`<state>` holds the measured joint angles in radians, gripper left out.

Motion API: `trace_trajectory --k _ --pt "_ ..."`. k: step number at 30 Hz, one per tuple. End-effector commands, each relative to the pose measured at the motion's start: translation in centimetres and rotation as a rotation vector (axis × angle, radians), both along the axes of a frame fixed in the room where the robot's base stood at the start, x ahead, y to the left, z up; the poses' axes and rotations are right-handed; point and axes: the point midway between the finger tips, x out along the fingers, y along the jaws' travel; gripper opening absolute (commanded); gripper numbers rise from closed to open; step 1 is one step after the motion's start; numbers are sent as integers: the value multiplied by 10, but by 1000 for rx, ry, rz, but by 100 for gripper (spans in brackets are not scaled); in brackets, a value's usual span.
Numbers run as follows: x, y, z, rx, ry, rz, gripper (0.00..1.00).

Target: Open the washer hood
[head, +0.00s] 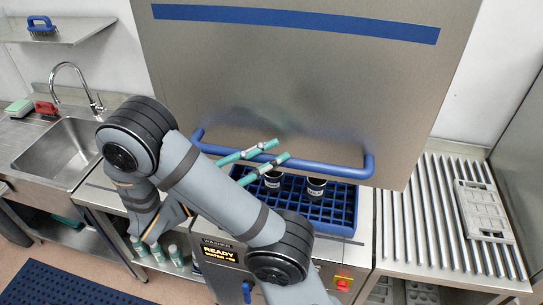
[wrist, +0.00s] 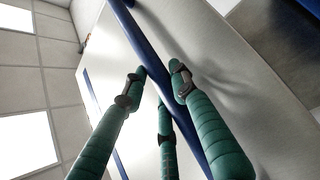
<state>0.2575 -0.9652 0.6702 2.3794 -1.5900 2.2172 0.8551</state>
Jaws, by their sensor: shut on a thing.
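The washer hood (head: 300,80) is a large grey metal panel with a blue stripe, standing raised above the washer, with the rack below exposed. Its blue bar handle (head: 335,171) runs along the lower front edge. My gripper (head: 279,150) has teal fingers and is shut on the handle, left of the far right end. In the wrist view, the handle (wrist: 150,60) passes between the fingers (wrist: 160,78). The exact contact at the fingertips is partly hidden.
A blue rack (head: 340,208) with dark cups (head: 316,188) sits under the hood. A sink (head: 60,145) with a tap is at left. A ribbed metal counter (head: 425,230) holding a grey plate (head: 484,210) is at right. Teal bottles (head: 158,251) stand low at left.

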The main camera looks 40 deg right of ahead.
Motion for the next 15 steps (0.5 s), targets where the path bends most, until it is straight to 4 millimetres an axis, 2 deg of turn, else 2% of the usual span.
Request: trace_trajectory --k 1,2,11,15 --pt "2 0 -1 3 -4 6 0" --pt "2 0 -1 3 -4 6 29" --pt "1 0 -1 2 -1 1 46" --pt "0 0 -1 2 -1 0 48"
